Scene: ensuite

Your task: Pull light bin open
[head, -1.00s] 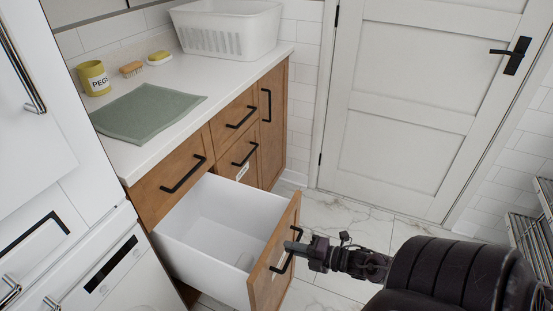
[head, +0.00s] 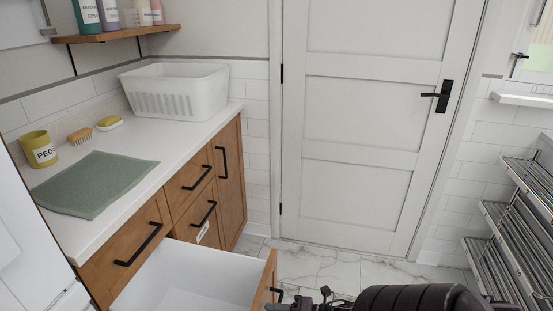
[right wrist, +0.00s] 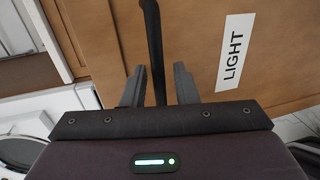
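The light bin (head: 190,278) is a white-walled drawer with a wooden front, pulled out from the lower cabinet. The head view cuts off its lower part. The right wrist view shows its wooden front with a "LIGHT" label (right wrist: 234,52) and a black bar handle (right wrist: 154,40). My right gripper (right wrist: 160,85) has its two fingers apart, one on each side of the handle, with a gap on the right side. In the head view, only part of my right arm shows at the bottom edge, beside the drawer front. My left gripper is not in view.
The white counter (head: 190,143) holds a green cloth (head: 95,183), a yellow peg pot (head: 39,149), a brush, soap and a white basket (head: 177,92). A closed white door (head: 350,130) stands behind. A metal rack (head: 510,220) is at right. Tiled floor lies before the door.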

